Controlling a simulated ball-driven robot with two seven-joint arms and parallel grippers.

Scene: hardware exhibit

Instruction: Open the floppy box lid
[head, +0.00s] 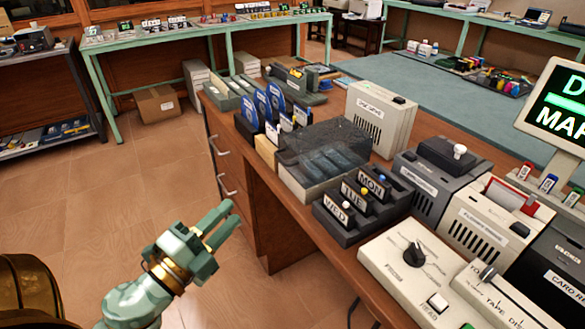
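The floppy box (306,185) stands on the wooden desk, with a pale base and a smoky see-through lid (335,138). The lid looks shut over dark contents that show dimly through it. My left gripper (232,213) is green and sits over the floor, left of the desk and apart from the box. Its two fingers point up and right with a narrow gap between them, and nothing is held. My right gripper is not in view.
Blue disks (268,104) in a holder stand behind the box. A day-labelled rack (350,226) is in front of it, and a beige unit (379,118) behind right. Consoles (411,263) fill the desk's right side.

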